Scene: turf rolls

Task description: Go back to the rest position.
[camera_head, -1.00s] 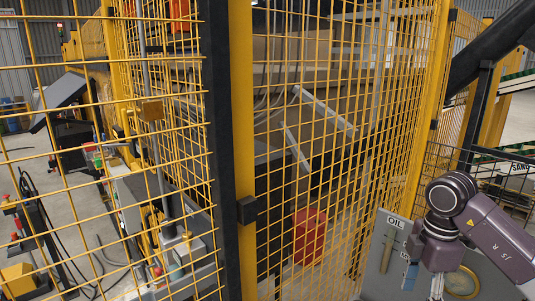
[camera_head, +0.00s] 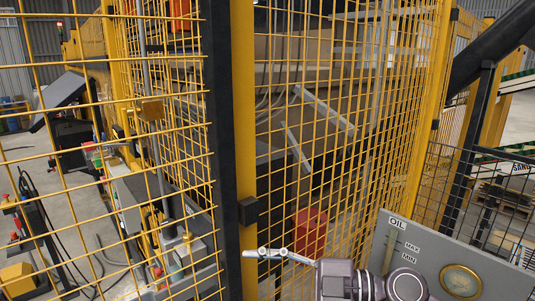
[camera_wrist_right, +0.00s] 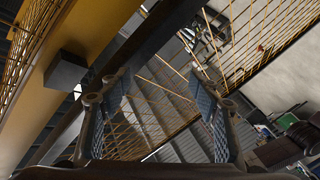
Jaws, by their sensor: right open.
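My right gripper (camera_head: 264,254) is at the bottom middle of the head view, in front of the yellow mesh fence. It points left and is seen nearly edge-on. My purple-grey right arm reaches it from the lower right. In the right wrist view the gripper (camera_wrist_right: 160,92) has its two padded fingers spread wide with nothing between them. My left gripper is in neither view.
The yellow mesh fence (camera_head: 330,150) with its yellow post (camera_head: 243,120) fills the middle. A grey oil panel (camera_head: 425,250) with a round gauge (camera_head: 461,280) stands at the lower right. A red box (camera_head: 310,232) is behind the mesh.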

